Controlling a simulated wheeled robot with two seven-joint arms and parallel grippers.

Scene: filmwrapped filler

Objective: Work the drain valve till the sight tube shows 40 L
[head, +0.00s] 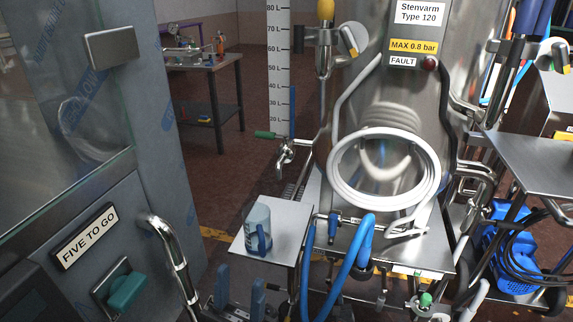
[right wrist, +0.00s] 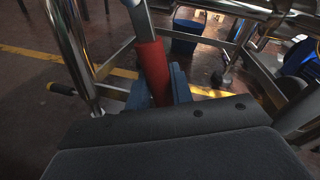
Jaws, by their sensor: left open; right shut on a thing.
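The steel tank (head: 415,125) stands right of centre. Beside it, the sight tube's scale (head: 278,65) reads from 20 L up to 80 L. The blue column (head: 292,112) in the tube ends about level with the 40 L mark. A tap (head: 285,152) with a green lever (head: 267,135), apparently the drain valve, sticks out below the scale. My left gripper (head: 240,292) is open and empty, low in the head view, below the tray. In the right wrist view, my right gripper (right wrist: 160,88) is shut on a red sleeve (right wrist: 152,68) around a metal bar.
A blue-grey jug (head: 258,228) stands on a small tray (head: 285,213) below the tap. A coiled white hose (head: 345,185) and a blue hose (head: 345,270) hang in front of the tank. A glazed cabinet (head: 75,140) blocks the left side. Blue crates (head: 510,245) stand right.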

